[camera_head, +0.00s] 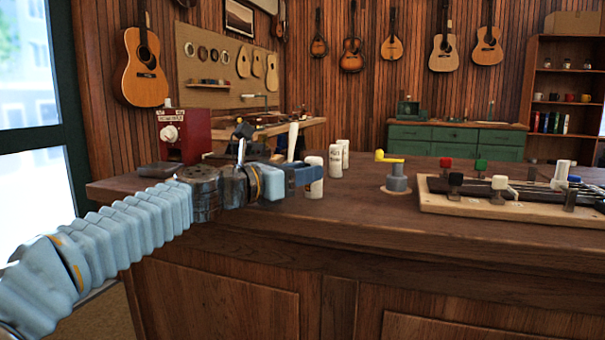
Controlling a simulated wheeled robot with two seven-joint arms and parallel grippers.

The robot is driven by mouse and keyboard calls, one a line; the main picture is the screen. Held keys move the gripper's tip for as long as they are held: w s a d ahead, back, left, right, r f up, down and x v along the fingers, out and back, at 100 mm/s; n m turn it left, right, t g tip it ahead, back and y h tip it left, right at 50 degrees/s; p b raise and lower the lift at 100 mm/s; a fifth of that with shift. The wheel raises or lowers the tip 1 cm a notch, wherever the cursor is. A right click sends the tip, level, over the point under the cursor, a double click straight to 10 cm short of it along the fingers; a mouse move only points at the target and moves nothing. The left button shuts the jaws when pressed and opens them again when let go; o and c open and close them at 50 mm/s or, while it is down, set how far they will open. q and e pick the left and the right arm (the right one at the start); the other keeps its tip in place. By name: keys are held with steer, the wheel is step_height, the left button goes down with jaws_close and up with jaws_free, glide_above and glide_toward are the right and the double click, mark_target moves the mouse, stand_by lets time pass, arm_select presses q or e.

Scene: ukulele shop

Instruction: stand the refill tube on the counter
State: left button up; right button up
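My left gripper (312,175) is low over the left part of the wooden counter (350,205). Its blue finger crosses the middle of an upright white tube (315,190), whose top and bottom show above and below the finger. The tube's lower end is at or very close to the counter top; I cannot tell whether it touches. The far finger is hidden, so I cannot tell whether the grip is closed. Two white tubes with dark markings, a nearer one (335,162) and a farther one (344,153), stand just behind to the right. My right gripper is out of view.
A slim white piece (293,142) rises behind my gripper. A red machine (185,135) stands at the back left. A grey post with a yellow lever (392,158) and a wooden board (470,207) with a fretboard and coloured knobs are to the right. Bare counter lies between.

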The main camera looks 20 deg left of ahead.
arm_select(q)
steer(key=o, duration=0.4)
steer(key=shift+o, duration=0.2)
steer(key=shift+r+p, duration=0.25)
steer(key=shift+p, duration=0.05)
steer(key=b+v, duration=0.2)
steer(key=v, duration=1)
steer(key=shift+f, duration=0.15)
